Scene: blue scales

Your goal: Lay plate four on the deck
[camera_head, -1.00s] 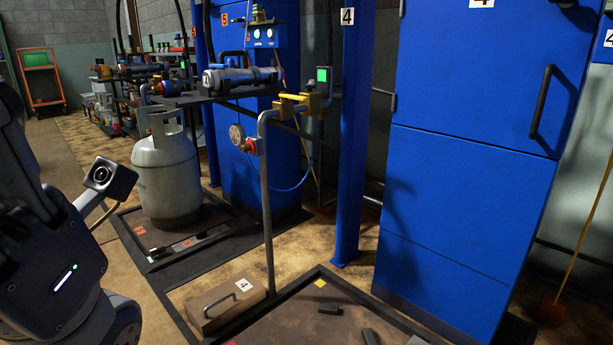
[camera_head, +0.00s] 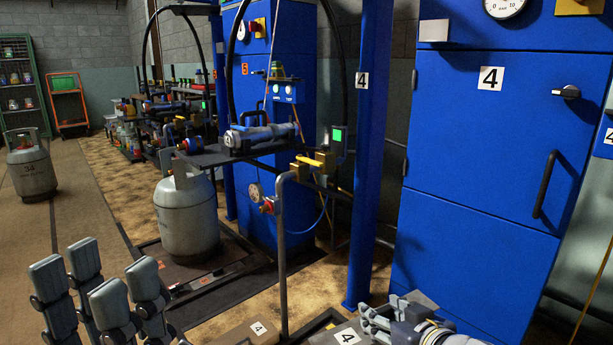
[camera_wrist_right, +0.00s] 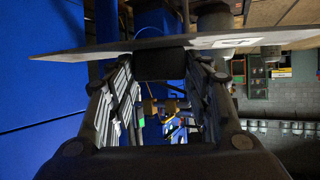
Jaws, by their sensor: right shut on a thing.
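Plate four (camera_head: 346,337) is a thin dark grey plate with a white "4" label, low in the head view. My right gripper (camera_head: 372,318) is shut on it. In the right wrist view the plate (camera_wrist_right: 150,48) shows nearly edge-on across the fingertips (camera_wrist_right: 160,66), with its label at the right. My left gripper (camera_head: 98,275) is at the lower left with its fingers spread, open and empty. The deck is mostly below the picture; a piece of its dark rim (camera_head: 318,322) shows behind the plate. The height of the plate over the deck cannot be told.
A brown box (camera_head: 235,334) with a "4" label lies left of the deck. A grey post (camera_head: 281,265) with a valve rises behind it. A blue column (camera_head: 368,170) and a tall blue cabinet (camera_head: 480,150) stand behind. A gas cylinder (camera_head: 187,220) stands on another scale.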

